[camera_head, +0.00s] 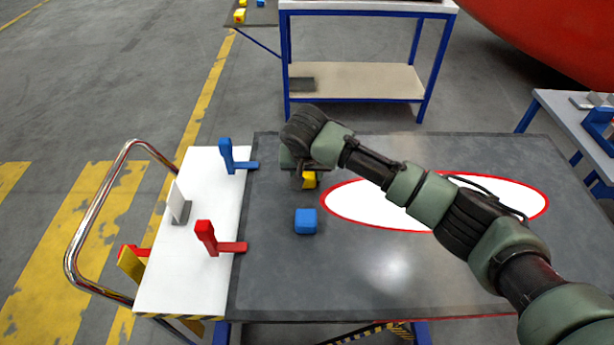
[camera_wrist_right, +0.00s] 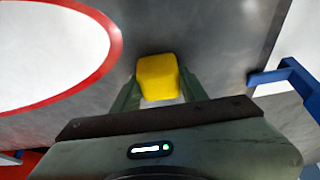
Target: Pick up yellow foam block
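The yellow foam block (camera_head: 309,180) is on the dark table top, partly hidden behind my right gripper (camera_head: 298,180). In the right wrist view the yellow block (camera_wrist_right: 158,78) sits between the two fingers of my right gripper (camera_wrist_right: 160,85). One finger is close along each side of it. I cannot tell whether the fingers press on it or leave a thin gap. My left gripper is in neither view.
A blue block (camera_head: 306,221) lies in front of the yellow one. A white panel (camera_head: 190,270) with blue (camera_head: 228,156) and red (camera_head: 207,236) brackets is at the left. A red-edged white oval (camera_head: 350,205) lies under my right arm. The front of the dark table (camera_head: 300,285) is clear.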

